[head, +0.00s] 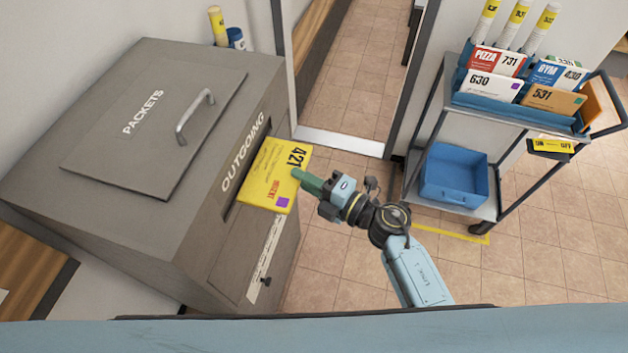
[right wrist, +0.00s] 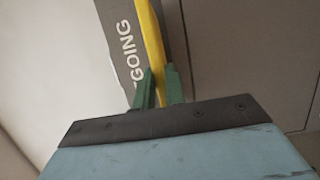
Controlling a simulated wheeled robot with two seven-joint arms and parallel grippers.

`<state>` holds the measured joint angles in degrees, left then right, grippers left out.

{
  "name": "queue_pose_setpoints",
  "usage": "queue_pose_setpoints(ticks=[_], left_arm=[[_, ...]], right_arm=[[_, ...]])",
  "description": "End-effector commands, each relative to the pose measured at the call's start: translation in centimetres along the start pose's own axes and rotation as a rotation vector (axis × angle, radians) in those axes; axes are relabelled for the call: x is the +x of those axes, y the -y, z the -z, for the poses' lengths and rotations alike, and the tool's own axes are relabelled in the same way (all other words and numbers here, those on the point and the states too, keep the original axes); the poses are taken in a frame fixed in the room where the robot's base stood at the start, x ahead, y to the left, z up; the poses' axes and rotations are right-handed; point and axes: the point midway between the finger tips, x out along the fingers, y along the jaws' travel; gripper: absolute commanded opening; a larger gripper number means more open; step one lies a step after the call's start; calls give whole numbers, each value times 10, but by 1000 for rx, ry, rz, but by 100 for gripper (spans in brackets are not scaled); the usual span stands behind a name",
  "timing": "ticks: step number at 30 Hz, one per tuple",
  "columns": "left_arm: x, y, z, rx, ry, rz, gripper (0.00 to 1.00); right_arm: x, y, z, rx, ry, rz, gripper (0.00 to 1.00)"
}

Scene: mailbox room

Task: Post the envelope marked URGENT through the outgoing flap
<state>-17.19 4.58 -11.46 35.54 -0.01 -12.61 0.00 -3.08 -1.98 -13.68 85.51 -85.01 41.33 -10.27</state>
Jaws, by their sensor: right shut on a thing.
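The yellow envelope (head: 272,173) carries the number 421, a red URGENT mark and a purple square. My right gripper (head: 303,179) is shut on its right edge, and the green fingers (right wrist: 158,92) pinch the yellow edge (right wrist: 151,45) in the right wrist view. The envelope lies in front of the OUTGOING opening (head: 232,212) of the grey mailbox (head: 222,120). Its far left edge is at the opening; I cannot tell how far inside it reaches. The OUTGOING lettering (right wrist: 124,50) also shows beside the envelope in the right wrist view. My left gripper is not in view.
A PACKETS lid (head: 150,130) with a handle tops the mailbox. A cart (head: 520,115) at the right holds several mail pieces, with a blue bin (head: 453,180) on its lower shelf. A doorway stands behind. Tiled floor (head: 540,255) is open between mailbox and cart.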

Motion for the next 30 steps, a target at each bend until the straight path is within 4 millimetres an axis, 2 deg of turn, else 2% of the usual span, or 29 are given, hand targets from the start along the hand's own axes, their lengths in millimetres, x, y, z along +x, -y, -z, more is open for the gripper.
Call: queue_pose_setpoints(ticks=[15,30], left_arm=[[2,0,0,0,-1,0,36],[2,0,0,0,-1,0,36]], right_arm=[[31,-1,10,-1,-1,-2,0],[35,-1,11,-1,-2,-2,0]])
